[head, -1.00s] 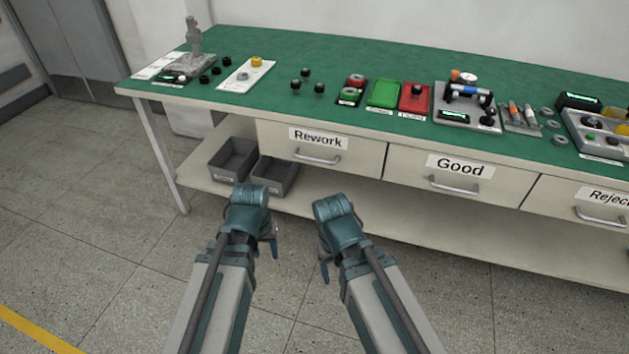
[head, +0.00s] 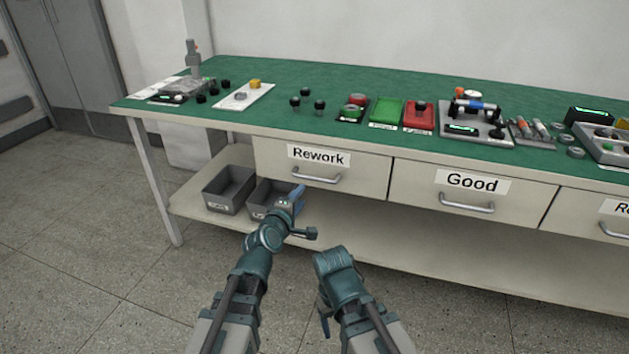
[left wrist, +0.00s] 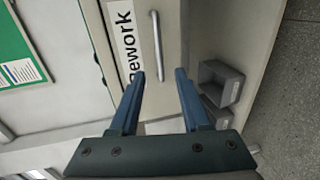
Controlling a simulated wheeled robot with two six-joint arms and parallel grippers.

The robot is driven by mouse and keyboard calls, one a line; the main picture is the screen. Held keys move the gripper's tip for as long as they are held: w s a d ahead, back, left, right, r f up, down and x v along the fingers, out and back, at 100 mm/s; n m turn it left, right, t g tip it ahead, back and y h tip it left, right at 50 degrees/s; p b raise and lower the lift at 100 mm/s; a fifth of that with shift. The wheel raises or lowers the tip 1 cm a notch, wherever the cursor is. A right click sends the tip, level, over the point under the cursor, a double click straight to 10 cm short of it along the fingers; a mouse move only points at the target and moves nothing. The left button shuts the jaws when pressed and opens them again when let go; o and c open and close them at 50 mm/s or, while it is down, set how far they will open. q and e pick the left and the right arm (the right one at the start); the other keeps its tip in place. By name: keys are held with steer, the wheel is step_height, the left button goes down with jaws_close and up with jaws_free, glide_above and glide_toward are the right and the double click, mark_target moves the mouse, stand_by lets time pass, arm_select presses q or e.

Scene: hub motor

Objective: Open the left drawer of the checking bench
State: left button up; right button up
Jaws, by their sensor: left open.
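The left drawer (head: 322,172) of the checking bench bears a "Rework" label and looks shut, its front in line with the Good drawer (head: 470,196). Its bar handle (head: 317,176) is level below the label. In the left wrist view the handle (left wrist: 156,45) runs upright ahead of my fingers, apart from them. My left gripper (head: 297,196) is open and empty, below and in front of the Rework drawer. Its two blue fingers show in the left wrist view (left wrist: 160,88). My right arm (head: 340,280) is low in front of the bench; its fingers are not clear.
Two grey bins (head: 229,189) stand on the lower shelf (head: 400,246), left of and below the Rework drawer. The green bench top (head: 330,85) carries several devices and coloured trays. The floor (head: 90,270) in front is clear.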

mark_target(314, 179)
arm_select(q)
steer(key=b+x, duration=0.2)
steer(key=x, duration=1.1)
steer(key=shift+w+d+b, duration=0.1)
steer(key=shift+w+b, duration=0.3)
jaws_close()
stand_by(1.0)
